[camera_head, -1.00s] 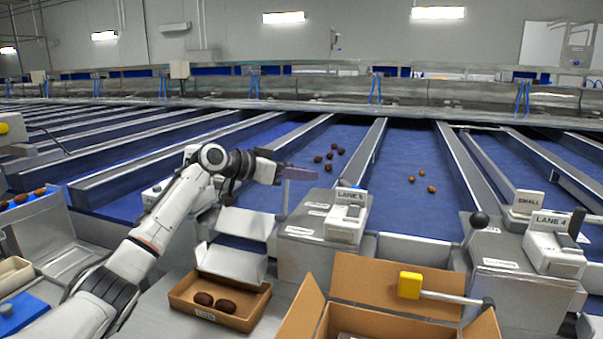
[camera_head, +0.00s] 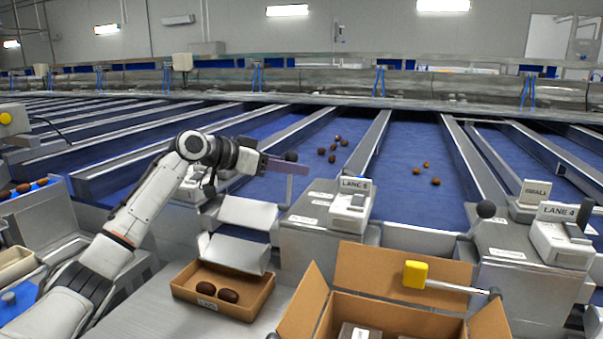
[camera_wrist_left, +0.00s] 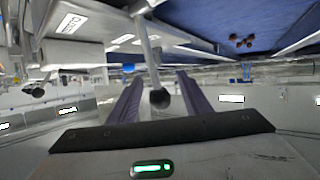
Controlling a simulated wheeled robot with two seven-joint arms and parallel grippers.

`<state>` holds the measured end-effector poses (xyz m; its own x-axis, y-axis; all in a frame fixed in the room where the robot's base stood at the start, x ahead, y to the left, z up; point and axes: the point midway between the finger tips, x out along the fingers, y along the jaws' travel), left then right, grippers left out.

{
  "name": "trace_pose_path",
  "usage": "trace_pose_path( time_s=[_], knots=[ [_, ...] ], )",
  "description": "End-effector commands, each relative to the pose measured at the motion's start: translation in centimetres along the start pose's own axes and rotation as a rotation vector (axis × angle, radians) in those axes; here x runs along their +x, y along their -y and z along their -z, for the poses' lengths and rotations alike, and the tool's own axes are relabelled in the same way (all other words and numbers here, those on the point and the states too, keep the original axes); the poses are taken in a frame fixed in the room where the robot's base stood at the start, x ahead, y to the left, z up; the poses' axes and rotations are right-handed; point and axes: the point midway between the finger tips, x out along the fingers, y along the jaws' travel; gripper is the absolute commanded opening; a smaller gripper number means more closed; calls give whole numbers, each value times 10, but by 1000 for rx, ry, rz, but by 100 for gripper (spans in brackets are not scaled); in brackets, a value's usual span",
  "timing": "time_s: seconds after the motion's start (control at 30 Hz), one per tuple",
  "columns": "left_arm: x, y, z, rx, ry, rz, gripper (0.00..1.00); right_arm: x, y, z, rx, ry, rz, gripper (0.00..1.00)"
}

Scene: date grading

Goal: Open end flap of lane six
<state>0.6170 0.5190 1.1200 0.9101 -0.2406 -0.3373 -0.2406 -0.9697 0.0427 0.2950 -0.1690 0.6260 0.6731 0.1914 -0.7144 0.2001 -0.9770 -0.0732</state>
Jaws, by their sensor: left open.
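My left gripper (camera_head: 300,167) is open beside the control box whose label (camera_head: 355,184) seems to read LANE 5; the digit is hard to read. A lever with a dark ball knob (camera_head: 290,156) stands at the gripper's fingers. In the left wrist view the knob (camera_wrist_left: 160,98) on its pale rod shows between the two spread fingers, not gripped. Whether a finger touches it I cannot tell. White slanted panels (camera_head: 248,211) lie below the gripper at the lane's end; which one is the flap is unclear. My right gripper is out of view.
A shallow carton (camera_head: 190,292) with two dark dates stands below the panels. Dark dates (camera_head: 333,150) lie on the blue belt. The LANE 4 box (camera_head: 560,243) is at right.

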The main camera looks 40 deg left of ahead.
Motion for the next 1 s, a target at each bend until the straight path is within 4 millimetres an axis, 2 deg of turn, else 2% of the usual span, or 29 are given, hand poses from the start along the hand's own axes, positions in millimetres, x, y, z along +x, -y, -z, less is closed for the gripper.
trace_pose_path(
  time_s=[0.13, 0.3, 0.67, 0.77, 0.87, 0.93, 1.0],
  knots=[
    [-28, 0, -5, 4, 6, 2, 44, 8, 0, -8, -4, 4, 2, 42],
    [-48, 0, -4, 1, 5, 0, 44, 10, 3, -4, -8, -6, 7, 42],
    [-55, -1, -1, 0, 3, -1, 44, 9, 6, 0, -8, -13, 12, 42],
    [-55, -3, -1, 16, 5, 0, 29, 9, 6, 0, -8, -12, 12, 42],
    [-57, -15, -1, 124, 15, 5, 12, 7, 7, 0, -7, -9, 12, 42],
    [-62, -29, 0, 269, 26, 20, 0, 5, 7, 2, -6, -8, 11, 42],
    [-72, -44, 0, 459, 41, 51, 0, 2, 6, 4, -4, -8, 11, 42]
  ],
)
